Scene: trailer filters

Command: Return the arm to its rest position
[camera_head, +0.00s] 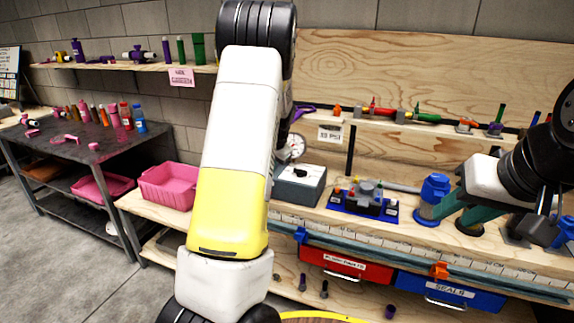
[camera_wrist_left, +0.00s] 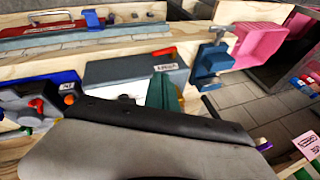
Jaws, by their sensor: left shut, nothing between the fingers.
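My left arm's white and yellow links (camera_head: 235,140) rise through the middle of the head view, and its gripper is hidden there. In the left wrist view, the teal fingers of my left gripper (camera_wrist_left: 163,92) are together, with nothing between them, above the bench. My right gripper (camera_head: 455,218) comes in from the right in the head view, low over the bench. Its two teal fingers look spread apart, with no held object visible. A blue cylinder (camera_head: 435,188) stands just left of these fingers; I cannot tell whether they touch.
A grey gauge box (camera_head: 299,184) and a blue fixture (camera_head: 366,198) sit on the bench. A pink bin (camera_head: 168,186) is left of my left arm. Red (camera_head: 345,263) and blue (camera_head: 450,291) drawers lie under the front edge. A shelf (camera_head: 130,66) runs along the wall.

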